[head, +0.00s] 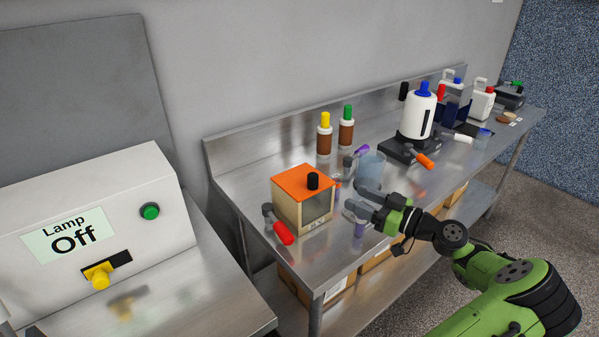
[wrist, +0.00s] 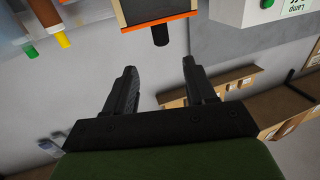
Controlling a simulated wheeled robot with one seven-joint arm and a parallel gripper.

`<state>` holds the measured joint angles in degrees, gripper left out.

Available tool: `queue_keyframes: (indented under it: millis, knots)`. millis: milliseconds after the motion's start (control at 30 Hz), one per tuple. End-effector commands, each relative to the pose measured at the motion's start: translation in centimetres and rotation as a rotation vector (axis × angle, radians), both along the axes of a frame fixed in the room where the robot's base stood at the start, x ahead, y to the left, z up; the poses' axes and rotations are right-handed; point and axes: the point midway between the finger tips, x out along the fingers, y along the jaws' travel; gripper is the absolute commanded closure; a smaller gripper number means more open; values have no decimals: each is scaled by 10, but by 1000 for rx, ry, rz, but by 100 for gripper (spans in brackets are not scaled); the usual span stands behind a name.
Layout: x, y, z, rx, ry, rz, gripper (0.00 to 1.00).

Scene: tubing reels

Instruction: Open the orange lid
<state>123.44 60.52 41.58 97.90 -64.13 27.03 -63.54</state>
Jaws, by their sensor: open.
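The orange lid (head: 290,182) lies flat and closed on top of a tan box with a clear front (head: 318,212) on the steel bench. A black knob (head: 313,181) stands up from the lid. In the wrist view, which is upside down, the lid (wrist: 160,22) shows as an orange edge at the top, with the black knob (wrist: 160,36) pointing down. My gripper (head: 355,200) is to the right of the box, apart from it. In the wrist view my gripper (wrist: 158,68) has its fingers spread and nothing between them, with the knob ahead of the gap.
A red-handled part (head: 283,233) is at the box's front left. A clear beaker (head: 371,166) stands behind my gripper. Bottles with yellow (head: 325,136) and green (head: 346,128) caps stand behind the box. A lamp control panel (head: 95,235) is at left.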

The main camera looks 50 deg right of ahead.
Motion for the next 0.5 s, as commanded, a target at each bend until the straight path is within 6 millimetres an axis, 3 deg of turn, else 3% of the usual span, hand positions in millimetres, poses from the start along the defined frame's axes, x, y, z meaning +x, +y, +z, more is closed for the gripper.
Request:
queue_keyframes:
  millis: [500]
  knots:
    - [126,7,-1,3,3,6,45]
